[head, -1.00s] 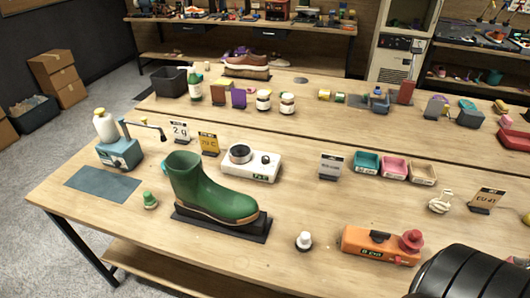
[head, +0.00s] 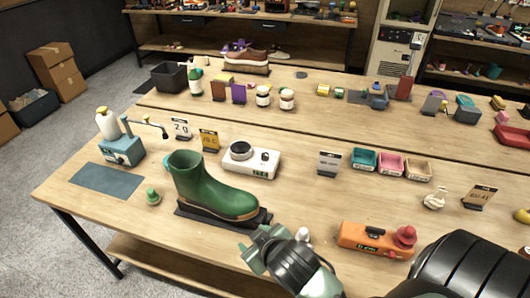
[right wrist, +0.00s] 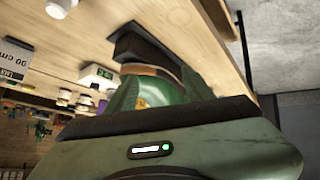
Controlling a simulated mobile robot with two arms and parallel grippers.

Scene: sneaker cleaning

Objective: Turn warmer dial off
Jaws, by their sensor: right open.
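The white warmer (head: 262,165), with a round metal plate on top, stands on the near table behind the green boot. Its small dark dial (head: 264,156) is right of the plate, above a green display. The dial's setting is too small to read. The warmer also shows in the right wrist view (right wrist: 96,76), small and tilted, left of the boot. My right gripper (head: 256,248) is open and empty, in front of the boot's stand near the table's front edge, well short of the warmer. My left gripper is out of view.
The green boot (head: 208,188) on its black stand (head: 264,218) lies between my right gripper and the warmer. An orange device (head: 360,240) with a red knob is at the right. A label stand (head: 328,164) and small trays (head: 390,165) are right of the warmer.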

